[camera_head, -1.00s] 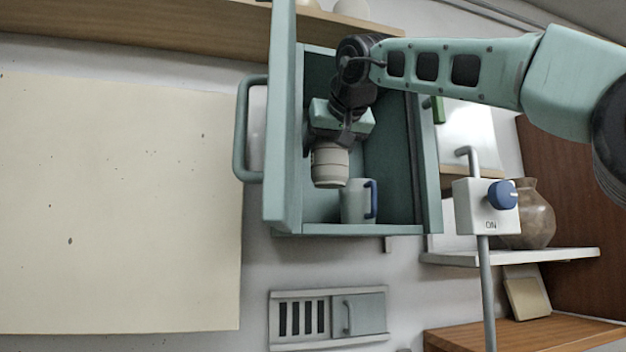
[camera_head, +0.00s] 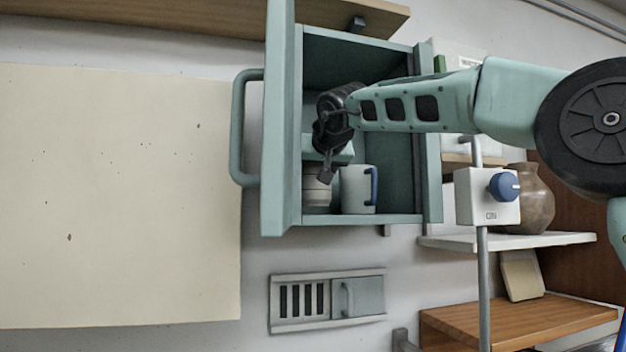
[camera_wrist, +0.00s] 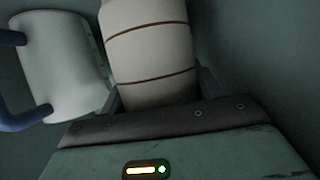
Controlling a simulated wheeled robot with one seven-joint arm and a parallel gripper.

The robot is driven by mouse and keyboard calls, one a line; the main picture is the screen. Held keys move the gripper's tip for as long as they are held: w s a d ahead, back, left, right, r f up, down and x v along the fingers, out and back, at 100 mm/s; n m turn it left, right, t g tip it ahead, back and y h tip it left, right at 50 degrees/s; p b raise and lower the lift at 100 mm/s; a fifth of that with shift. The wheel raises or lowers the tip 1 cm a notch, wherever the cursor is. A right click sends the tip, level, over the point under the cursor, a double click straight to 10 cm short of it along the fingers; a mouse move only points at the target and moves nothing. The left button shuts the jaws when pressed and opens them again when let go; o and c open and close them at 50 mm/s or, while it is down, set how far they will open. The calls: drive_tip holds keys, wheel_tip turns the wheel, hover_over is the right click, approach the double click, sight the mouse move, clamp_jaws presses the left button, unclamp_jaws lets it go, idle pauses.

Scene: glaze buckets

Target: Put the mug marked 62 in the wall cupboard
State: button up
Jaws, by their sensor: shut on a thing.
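The teal wall cupboard (camera_head: 398,219) is open, its door (camera_head: 278,130) swung out at the left. My gripper (camera_head: 323,176) is inside it, low down, shut on a cream mug (camera_head: 317,192) with thin brown bands. That mug also fills the top middle of the wrist view (camera_wrist: 152,55). It is upright near the cupboard floor; I cannot tell whether it touches it. A white mug (camera_head: 354,190) with a blue handle stands close to its right. In the wrist view the white mug (camera_wrist: 62,68) is on the left. No number is readable on either mug.
A wooden shelf (camera_head: 150,18) runs above. A post with a white switch box (camera_head: 487,197) and blue knob stands right of the cupboard. A brown jar (camera_head: 535,200) is on a white shelf (camera_head: 510,240). A vent panel (camera_head: 328,300) is below.

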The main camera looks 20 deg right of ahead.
drive_tip(key=shift+w+f, duration=0.2)
drive_tip(key=shift+f, duration=0.55)
drive_tip(key=shift+f, duration=0.1)
drive_tip(key=o, duration=1)
drive_tip(key=b+v, duration=0.3)
drive_tip(key=v, duration=0.9)
drive_tip(key=shift+s, duration=0.1)
